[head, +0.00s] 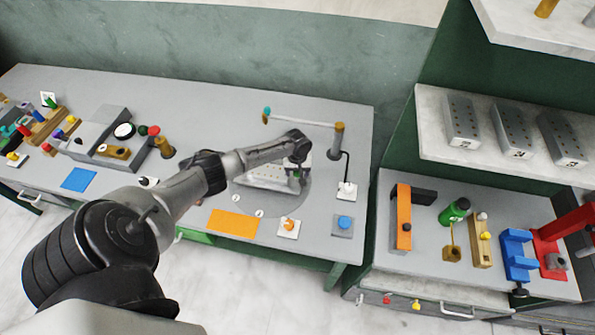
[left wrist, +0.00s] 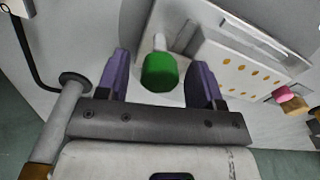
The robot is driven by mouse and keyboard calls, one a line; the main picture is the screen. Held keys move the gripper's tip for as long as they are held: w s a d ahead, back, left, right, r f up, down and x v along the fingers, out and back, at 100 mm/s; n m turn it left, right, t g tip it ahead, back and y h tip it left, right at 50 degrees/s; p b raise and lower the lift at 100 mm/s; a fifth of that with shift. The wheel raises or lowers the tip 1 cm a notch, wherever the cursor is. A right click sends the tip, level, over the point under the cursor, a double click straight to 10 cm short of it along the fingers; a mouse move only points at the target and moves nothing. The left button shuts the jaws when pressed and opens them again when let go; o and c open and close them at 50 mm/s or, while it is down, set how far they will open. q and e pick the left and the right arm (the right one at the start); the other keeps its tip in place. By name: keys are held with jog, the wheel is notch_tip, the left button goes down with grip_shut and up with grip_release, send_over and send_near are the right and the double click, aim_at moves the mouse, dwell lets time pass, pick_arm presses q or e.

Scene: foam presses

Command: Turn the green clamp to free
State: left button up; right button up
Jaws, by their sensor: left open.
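The green clamp knob (left wrist: 160,72) is a rounded green cap on a pale stem, in the upper middle of the left wrist view. It stands beside a light block with orange dots (left wrist: 240,68). My left gripper (left wrist: 161,66) is open, with one purple finger on each side of the knob and visible gaps to both. In the head view my left gripper (head: 297,173) is over the right part of the light block (head: 264,178), and its wrist hides most of the clamp. I cannot tell how far the clamp is turned. My right gripper is not in view.
A post (head: 338,140) with a white swing arm (head: 300,121) stands close behind the gripper. A white switch plate (head: 347,191), an orange mat (head: 233,223) and a blue button (head: 344,222) lie around the block. A pink knob (left wrist: 282,94) shows right of the block.

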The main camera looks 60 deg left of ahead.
pick_arm(q)
jog(key=shift+c, duration=0.4)
jog(key=c, duration=0.8)
jog(key=shift+c, duration=0.2)
